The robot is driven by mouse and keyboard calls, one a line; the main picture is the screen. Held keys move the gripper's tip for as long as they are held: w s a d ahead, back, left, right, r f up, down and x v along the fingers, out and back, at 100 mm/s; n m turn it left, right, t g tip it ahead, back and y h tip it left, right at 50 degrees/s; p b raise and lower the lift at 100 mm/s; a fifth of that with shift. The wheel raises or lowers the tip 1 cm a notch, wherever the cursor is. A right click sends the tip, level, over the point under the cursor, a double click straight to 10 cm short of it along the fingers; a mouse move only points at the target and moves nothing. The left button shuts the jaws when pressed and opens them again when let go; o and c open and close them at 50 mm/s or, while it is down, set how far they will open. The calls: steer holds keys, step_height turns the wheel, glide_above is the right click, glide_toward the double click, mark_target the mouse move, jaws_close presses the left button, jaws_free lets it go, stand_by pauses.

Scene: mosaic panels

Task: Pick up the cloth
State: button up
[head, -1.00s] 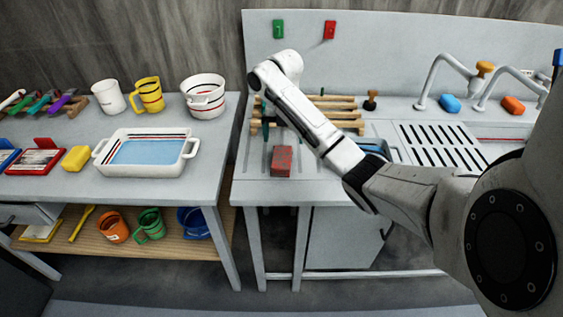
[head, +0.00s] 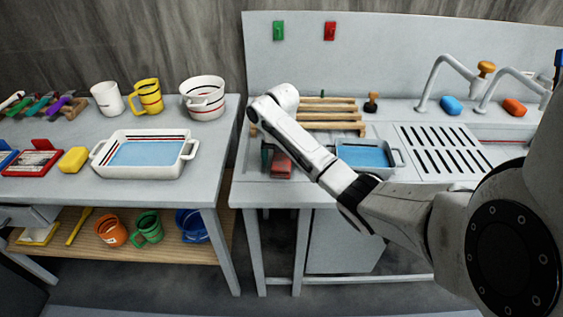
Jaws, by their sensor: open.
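No thing in the head view is plainly a cloth. A small red block-like item (head: 281,167), which may be a folded cloth, lies near the front left edge of the right counter, partly covered by my forearm. My gripper (head: 268,157) points down at the left end of my arm, right beside the red item. Only a dark finger part shows, and I cannot tell whether it touches the item. The gripper is open, and nothing shows held in it.
A wooden slatted rack (head: 328,108) and a blue-filled tray (head: 366,155) stand behind my arm. A drainer (head: 440,148) and taps are to the right. The left table (head: 60,190) holds a white dish (head: 187,170), mugs and a yellow block (head: 74,159). A gap separates both counters.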

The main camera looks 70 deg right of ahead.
mark_target(287, 163)
steer(key=c, duration=1)
steer(key=shift+r, duration=0.15)
steer(key=shift+c, duration=0.2)
steer(key=shift+r+b, duration=0.35)
steer(key=shift+r, duration=0.25)
steer(key=r+p, duration=0.1)
steer(key=r, duration=0.1)
steer(key=s+a+r+p, duration=0.1)
steer(key=r, duration=0.1)
steer(key=s+r+p, duration=0.1)
steer(key=r, duration=0.1)
steer(key=shift+s+a+r+p, duration=0.1)
steer(key=shift+s+a+p, duration=0.1)
steer(key=shift+a+p, duration=0.2)
steer(key=s+a+r+p, duration=0.4)
steer(key=s+a+r, duration=0.1)
steer(key=s+a, duration=0.2)
steer(key=shift+s+r, duration=0.2)
steer(key=shift+s, duration=0.5)
